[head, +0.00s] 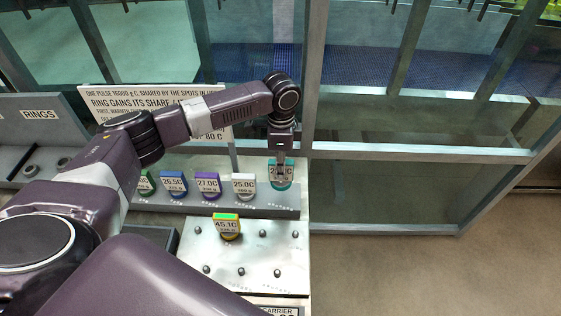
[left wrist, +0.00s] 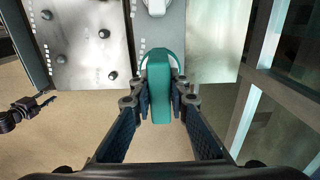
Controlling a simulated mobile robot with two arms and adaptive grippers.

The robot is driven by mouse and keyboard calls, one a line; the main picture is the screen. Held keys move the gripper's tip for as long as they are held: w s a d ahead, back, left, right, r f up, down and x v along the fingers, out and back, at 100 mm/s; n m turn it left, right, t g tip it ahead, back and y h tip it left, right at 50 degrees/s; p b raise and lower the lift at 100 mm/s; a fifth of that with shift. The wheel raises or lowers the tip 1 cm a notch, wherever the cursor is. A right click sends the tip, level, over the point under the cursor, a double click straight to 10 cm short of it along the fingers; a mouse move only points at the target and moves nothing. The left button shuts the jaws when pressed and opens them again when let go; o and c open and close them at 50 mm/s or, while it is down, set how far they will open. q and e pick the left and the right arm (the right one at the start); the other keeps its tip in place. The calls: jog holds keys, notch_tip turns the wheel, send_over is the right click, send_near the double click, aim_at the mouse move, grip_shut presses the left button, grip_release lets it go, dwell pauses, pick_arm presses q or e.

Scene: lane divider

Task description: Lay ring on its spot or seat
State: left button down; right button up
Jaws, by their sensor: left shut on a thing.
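My left gripper (head: 281,165) is shut on a teal ring (head: 289,183) by its upright tag, at the right end of the row on the grey ledge. The left wrist view shows the teal piece (left wrist: 160,92) between the fingers of the left gripper (left wrist: 160,105). I cannot tell whether the ring rests on the ledge. A white ring (head: 244,187), a purple one (head: 208,185), a blue one (head: 174,184) and a green one (head: 147,183) stand to its left. A small dark shape, probably my right gripper (left wrist: 32,107), shows in the left wrist view.
A metal plate (head: 255,250) with several dark pegs lies in front of the ledge, bearing a yellow tagged ring (head: 229,228). A bin labelled RINGS (head: 40,115) is at the left. A sign (head: 100,100) stands behind my arm. Open floor (head: 400,270) lies right of the bench.

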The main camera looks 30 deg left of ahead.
aim_at(286, 183)
pick_arm(q)
jog(key=shift+w, duration=0.1)
pick_arm(e)
jog(key=shift+s+a, duration=0.15)
jog(key=shift+a, duration=0.1)
